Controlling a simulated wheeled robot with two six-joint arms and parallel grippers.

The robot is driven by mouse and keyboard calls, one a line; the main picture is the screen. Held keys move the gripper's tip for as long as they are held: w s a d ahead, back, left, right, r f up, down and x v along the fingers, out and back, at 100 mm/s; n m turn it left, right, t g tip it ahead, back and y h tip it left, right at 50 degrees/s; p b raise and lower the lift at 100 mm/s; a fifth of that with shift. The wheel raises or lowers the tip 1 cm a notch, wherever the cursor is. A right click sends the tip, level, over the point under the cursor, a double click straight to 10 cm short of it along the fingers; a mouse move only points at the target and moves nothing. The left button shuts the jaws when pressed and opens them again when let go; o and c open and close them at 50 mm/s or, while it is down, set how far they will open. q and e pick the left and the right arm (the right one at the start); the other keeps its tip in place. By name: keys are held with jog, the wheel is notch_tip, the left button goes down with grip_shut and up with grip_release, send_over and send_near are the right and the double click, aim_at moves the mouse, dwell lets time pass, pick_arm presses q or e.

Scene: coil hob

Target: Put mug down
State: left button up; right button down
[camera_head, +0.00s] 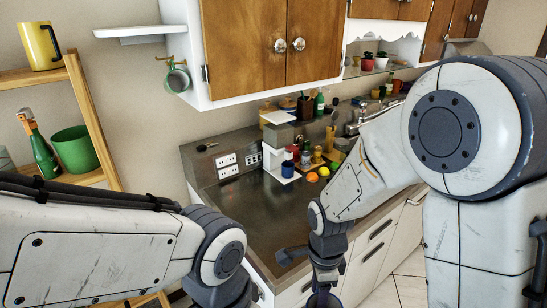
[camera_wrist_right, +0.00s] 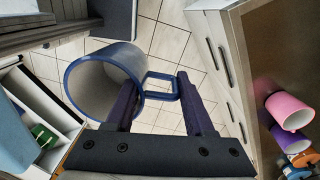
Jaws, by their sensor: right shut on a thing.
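In the right wrist view a mug (camera_wrist_right: 88,80) with a blue rim, blue handle and pale inside hangs over the tiled floor. My right gripper (camera_wrist_right: 158,95) is shut on it, its fingers at the mug's wall and handle side. In the head view this gripper (camera_head: 325,288) points down at the bottom edge, in front of the counter's cabinets. Only a small dark-blue part of the mug (camera_head: 324,301) shows there. The grey counter top (camera_head: 240,210) lies behind and to the left. My left arm comes in from the left, but its gripper is out of the picture.
A white coffee maker (camera_head: 277,150) with a blue mug (camera_head: 287,169), an orange (camera_head: 312,177) and several bottles stand at the counter's back. The front left counter is clear. A pink mug (camera_wrist_right: 290,110) and a purple mug (camera_wrist_right: 281,142) show in the wrist view.

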jog(key=shift+s, duration=0.35)
jog(key=shift+w+f+n, duration=0.25)
jog(key=shift+n, duration=0.15)
jog(key=shift+w+d+f+n, duration=0.15)
jog(key=shift+w+f+n, duration=0.15)
jog(key=shift+w+f, duration=0.1)
pick_arm(q)
jog(key=shift+s+a+f+b, duration=0.15)
jog(key=shift+s+f+b, duration=0.05)
jog(key=shift+f+b, duration=0.85)
pick_arm(e)
jog(key=w+d+f+n, duration=0.4)
jog(key=d+f+n, duration=0.3)
jog(key=f+n, duration=0.4)
jog(key=shift+w+d+f+n, duration=0.2)
jog(key=shift+d+n, duration=0.15)
jog(key=shift+n, duration=2.25)
jog(key=shift+d, duration=0.15)
